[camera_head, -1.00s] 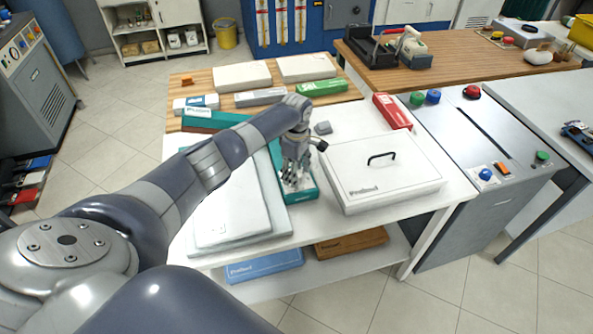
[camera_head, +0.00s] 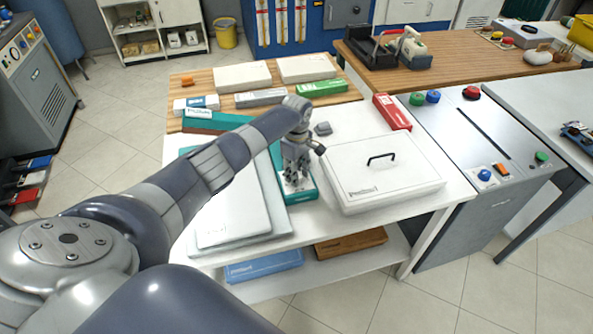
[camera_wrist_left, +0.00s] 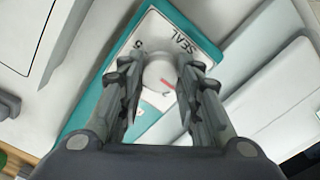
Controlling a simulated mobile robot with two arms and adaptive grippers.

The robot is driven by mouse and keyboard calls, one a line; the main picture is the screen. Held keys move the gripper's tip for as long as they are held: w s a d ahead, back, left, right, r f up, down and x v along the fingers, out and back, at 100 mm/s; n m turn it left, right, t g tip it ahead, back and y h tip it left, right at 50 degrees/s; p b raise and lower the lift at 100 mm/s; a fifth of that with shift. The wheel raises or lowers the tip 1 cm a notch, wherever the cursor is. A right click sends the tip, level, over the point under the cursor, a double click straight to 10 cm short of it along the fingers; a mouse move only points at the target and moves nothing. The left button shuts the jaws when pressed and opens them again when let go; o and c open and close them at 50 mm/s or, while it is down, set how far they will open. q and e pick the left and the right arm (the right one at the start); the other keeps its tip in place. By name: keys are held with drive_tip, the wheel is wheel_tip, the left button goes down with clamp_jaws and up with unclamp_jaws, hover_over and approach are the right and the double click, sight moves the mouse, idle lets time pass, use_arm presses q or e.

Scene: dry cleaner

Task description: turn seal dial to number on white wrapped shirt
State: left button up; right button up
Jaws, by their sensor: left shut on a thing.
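The seal dial (camera_wrist_left: 159,76) is a round white knob with a red mark, set on a white panel printed "SEAL" with a 5 at its left and a 2 near its lower side. The panel tops a teal box (camera_wrist_left: 88,112), which shows in the head view (camera_head: 302,196) on the white table. My left gripper (camera_head: 297,181) points down with its fingers shut on the dial's two sides. Flat white packages lie at the back (camera_head: 242,76) and in a stack at left (camera_head: 232,208). I cannot read a number on them or tell which is the wrapped shirt.
A white lidded box (camera_head: 385,170) with a black handle stands close right of the teal box. A red box (camera_head: 391,111), green box (camera_head: 322,88) and grey box (camera_head: 260,97) lie farther back. The stack stands close at left.

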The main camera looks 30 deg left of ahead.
use_arm(q)
drive_tip(key=m+p, duration=0.1)
drive_tip(key=m, duration=0.2)
drive_tip(key=shift+m, duration=0.3)
drive_tip(key=m, duration=0.4)
drive_tip(key=shift+m+p, duration=0.3)
drive_tip(key=shift+p, duration=0.05)
drive_tip(key=m, duration=0.5)
drive_tip(key=shift+m, duration=2.3)
drive_tip(key=o, duration=1.1)
drive_tip(key=shift+r, duration=0.1)
wheel_tip(320, 180, up, 12)
drive_tip(key=shift+f, duration=0.1)
